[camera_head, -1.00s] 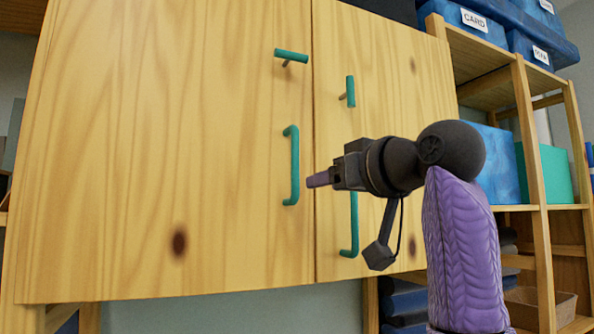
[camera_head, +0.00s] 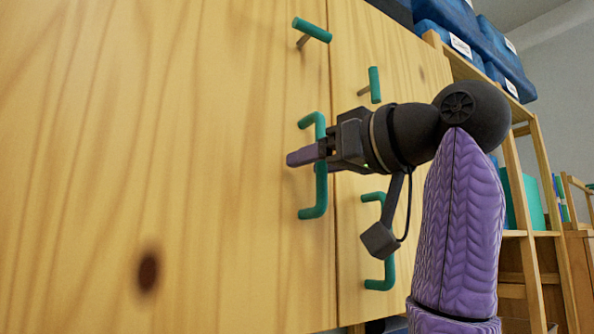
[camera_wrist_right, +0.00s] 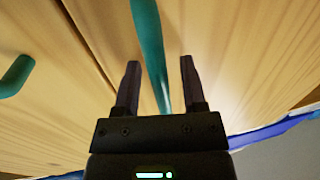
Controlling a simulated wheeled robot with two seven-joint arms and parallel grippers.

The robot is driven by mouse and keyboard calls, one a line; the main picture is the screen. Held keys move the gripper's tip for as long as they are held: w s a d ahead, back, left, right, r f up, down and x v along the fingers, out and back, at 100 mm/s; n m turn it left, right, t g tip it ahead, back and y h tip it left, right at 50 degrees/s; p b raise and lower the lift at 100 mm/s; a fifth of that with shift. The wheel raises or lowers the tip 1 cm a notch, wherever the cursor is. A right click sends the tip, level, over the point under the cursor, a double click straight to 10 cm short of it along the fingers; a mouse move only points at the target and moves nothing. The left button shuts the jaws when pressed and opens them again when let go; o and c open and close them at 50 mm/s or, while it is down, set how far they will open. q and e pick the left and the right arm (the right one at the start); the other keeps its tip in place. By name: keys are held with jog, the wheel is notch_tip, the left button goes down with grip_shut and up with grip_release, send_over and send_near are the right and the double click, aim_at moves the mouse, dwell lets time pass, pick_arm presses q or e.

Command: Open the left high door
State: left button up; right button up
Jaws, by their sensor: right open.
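The left door (camera_head: 200,130) is a pale wooden panel and looks closed against the right door (camera_head: 365,210). Its long green handle (camera_head: 314,195) stands vertically near its right edge. My right gripper (camera_head: 303,157) is at the middle of this handle, and its purple fingers reach past the bar. In the right wrist view the green handle bar (camera_wrist_right: 150,45) runs between the two open fingers (camera_wrist_right: 158,75) of the gripper, with gaps on both sides. The gripper hides part of the handle in the head view. My left gripper is not in view.
A green T-shaped latch (camera_head: 312,30) sits above the handle, and a second latch (camera_head: 375,84) is on the right door. The right door's green handle (camera_head: 388,270) is just below my right wrist. Wooden shelving (camera_head: 530,180) stands at the right.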

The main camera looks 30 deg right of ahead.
jog(key=shift+s, duration=0.3)
jog(key=shift+s+d+r, duration=0.1)
jog(key=shift+c, duration=0.5)
grip_shut()
dwell(0.5)
